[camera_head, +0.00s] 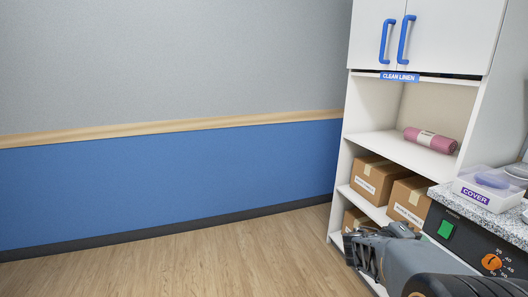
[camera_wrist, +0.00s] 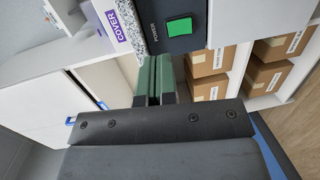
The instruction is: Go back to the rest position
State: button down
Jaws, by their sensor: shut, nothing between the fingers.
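My arm reaches in from the lower right of the head view, with my gripper (camera_head: 352,240) in front of the shelf's lower part. In the wrist view my gripper (camera_wrist: 155,60) shows its two green fingers side by side, shut and empty. In that view the fingers lie just below the dark control panel with the green power switch (camera_wrist: 179,27). I cannot tell whether they touch anything.
A white open cabinet (camera_head: 337,215) marked CLEAN LINEN holds brown boxes (camera_head: 373,180) and a pink roll (camera_head: 430,140). A speckled counter (camera_head: 450,198) with a COVER tray (camera_head: 484,200) and an orange knob (camera_head: 491,262) is at right. Wood floor (camera_head: 180,265) at left is clear.

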jog(key=s+a+r+y+p, duration=0.5)
jog(key=a+r+y+p, duration=0.3)
jog(key=a+p, duration=0.3)
jog(key=s+a+r+m+t+y+p, duration=0.1)
jog(key=s+a+r+y+p, duration=0.4)
jog(key=a+r+y+p, duration=0.3)
jog(key=a+r+p, duration=0.2)
jog(key=a+p, duration=0.2)
jog(key=a, duration=0.1)
jog(key=shift+s, duration=0.35)
jog(key=shift+a, duration=0.1)
